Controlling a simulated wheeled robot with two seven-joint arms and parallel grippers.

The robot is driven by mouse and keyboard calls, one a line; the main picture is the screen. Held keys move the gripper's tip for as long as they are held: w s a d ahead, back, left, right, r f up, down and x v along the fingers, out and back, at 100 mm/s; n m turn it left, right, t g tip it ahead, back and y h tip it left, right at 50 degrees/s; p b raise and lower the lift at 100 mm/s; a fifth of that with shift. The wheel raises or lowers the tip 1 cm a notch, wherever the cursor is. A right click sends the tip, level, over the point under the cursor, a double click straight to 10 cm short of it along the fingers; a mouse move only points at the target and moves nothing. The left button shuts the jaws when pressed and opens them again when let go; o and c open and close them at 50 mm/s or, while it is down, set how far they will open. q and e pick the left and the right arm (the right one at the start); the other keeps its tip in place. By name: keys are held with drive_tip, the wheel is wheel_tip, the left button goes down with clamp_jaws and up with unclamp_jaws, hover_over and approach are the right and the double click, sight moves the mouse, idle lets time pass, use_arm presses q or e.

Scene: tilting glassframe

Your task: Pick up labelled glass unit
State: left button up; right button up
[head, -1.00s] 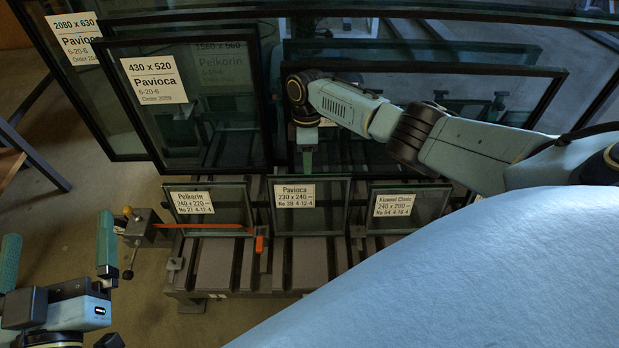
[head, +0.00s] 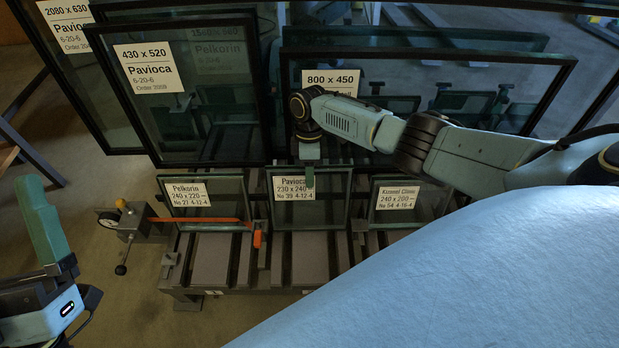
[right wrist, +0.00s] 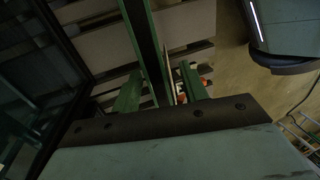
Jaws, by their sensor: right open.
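Three small labelled glass units stand in a row on a slatted rack: Pelkorin 240 x 220 (head: 225,205) on the left, Pavioca 230 x 240 (head: 330,212) in the middle, Kizenel Clinic 240 x 200 (head: 432,202) on the right. My right gripper (head: 308,178) is at the top edge of the middle unit, a finger showing in front of its label. In the right wrist view, the open right gripper (right wrist: 160,92) has a green finger on each side of a glass pane (right wrist: 148,40); contact cannot be told. My left gripper (head: 45,220) is at the lower left, with one finger clearly visible, away from the glass.
Large dark-framed units stand close behind: Pavioca 430 x 520 (head: 185,125) and one labelled 800 x 450 (head: 395,70). A clamp device (head: 128,222) sits left of the rack (head: 212,260), beside an orange bar (head: 195,219). The floor at lower left is open.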

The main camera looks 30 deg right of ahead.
drive_tip(key=shift+f, duration=0.35)
drive_tip(key=shift+s, duration=0.1)
clamp_jaws()
drive_tip(key=shift+a, duration=0.1)
idle(1.0)
drive_tip(key=shift+r, duration=0.1)
